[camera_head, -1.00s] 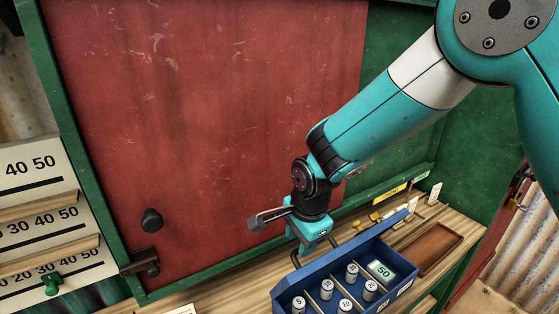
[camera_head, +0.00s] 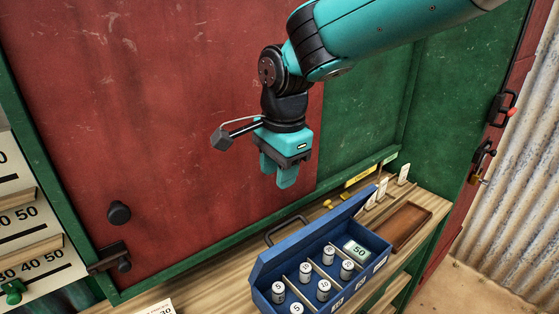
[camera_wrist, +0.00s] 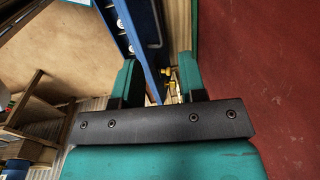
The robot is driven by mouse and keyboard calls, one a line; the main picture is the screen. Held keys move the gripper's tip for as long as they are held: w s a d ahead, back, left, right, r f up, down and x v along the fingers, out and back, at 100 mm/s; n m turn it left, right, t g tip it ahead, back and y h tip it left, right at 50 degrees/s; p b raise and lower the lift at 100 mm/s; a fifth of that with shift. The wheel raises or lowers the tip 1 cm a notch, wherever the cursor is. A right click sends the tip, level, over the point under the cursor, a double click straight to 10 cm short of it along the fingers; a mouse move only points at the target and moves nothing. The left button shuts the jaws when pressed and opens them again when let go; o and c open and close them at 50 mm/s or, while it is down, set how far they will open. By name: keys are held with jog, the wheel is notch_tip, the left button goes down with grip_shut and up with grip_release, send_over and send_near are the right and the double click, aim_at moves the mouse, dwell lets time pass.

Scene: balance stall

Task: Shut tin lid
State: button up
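The blue tin (camera_head: 262,290) stands on the wooden counter with its top open. Its blue lid (camera_head: 310,230) is raised along the back side, tilted up, with a dark handle (camera_head: 284,231) behind it. I see no contact.
A red panel (camera_head: 150,130) stands close behind my gripper, with a black knob (camera_head: 119,213) and latch. A brown tray (camera_head: 405,227) and white tags are right of the tin. Shelves with number cards (camera_head: 20,215) are at the left.

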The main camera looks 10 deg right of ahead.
aim_at(277, 229)
jog(key=shift+s+d+r, duration=0.1)
jog(key=shift+s+r, duration=0.05)
jog(key=shift+r, duration=1.3)
jog(key=shift+c, duration=0.2)
jog(key=shift+f, duration=0.1)
jog(key=c, duration=0.4)
jog(key=f+g+p, duration=0.1)
jog(key=f, duration=0.1)
jog(key=a+f+g+h+p, duration=0.1)
jog(key=f, duration=0.1)
jog(key=f+g+p, duration=0.1)
jog(key=f, duration=0.1)
jog(key=shift+w+a+h, duration=0.35)
jog(key=shift+w+h, duration=0.05)
grip_shut()
jog(key=f+p, duration=0.1)
jog(key=f, duration=0.2)
jog(key=s+f+p, duration=0.1)
jog(key=f, duration=0.2)
jog(key=s+d+f+p, duration=0.1)
jog(key=f, duration=0.2)
jog(key=shift+f, duration=0.3)
